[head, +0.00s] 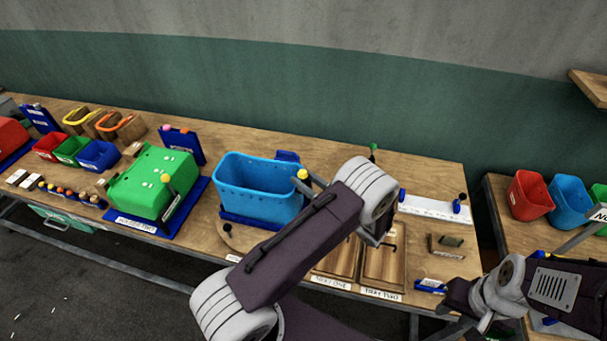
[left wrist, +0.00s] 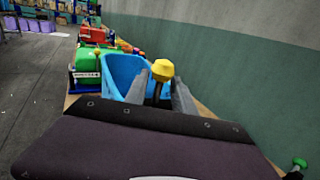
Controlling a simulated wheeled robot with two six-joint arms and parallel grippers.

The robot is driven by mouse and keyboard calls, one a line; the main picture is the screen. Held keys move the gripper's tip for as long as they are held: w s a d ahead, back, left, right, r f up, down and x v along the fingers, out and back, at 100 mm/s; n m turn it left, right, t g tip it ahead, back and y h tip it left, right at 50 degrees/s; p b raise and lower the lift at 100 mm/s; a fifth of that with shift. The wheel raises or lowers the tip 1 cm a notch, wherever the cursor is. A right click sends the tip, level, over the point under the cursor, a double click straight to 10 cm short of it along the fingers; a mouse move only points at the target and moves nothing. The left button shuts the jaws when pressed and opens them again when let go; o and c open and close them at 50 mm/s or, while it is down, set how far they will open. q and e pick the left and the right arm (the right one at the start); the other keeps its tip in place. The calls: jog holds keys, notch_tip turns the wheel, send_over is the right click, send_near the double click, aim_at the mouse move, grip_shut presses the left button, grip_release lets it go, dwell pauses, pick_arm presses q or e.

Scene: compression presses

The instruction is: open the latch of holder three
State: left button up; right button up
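A blue bin-shaped holder (head: 258,188) stands on the bench and also shows in the left wrist view (left wrist: 122,72). Its name label cannot be read; the green one to its left reads holder two. A yellow-knobbed latch lever (head: 302,175) stands at its right side. My left gripper (head: 313,182) is at this lever, mostly hidden by my own arm in the head view. In the left wrist view its two fingers (left wrist: 160,90) are apart, with the yellow knob (left wrist: 162,70) between them; contact cannot be told. My right gripper (head: 455,308) is low at the right, its fingers unclear.
The green holder (head: 155,182) stands to the left on a blue base. Wooden trays (head: 383,265) lie right of my left arm. A white fixture with a black knob (head: 432,206) is at the back right. Coloured bins (head: 530,196) stand on another table.

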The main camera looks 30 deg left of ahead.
pick_arm(q)
jog(key=shift+a, duration=0.25)
grip_shut()
jog(key=shift+w, duration=0.15)
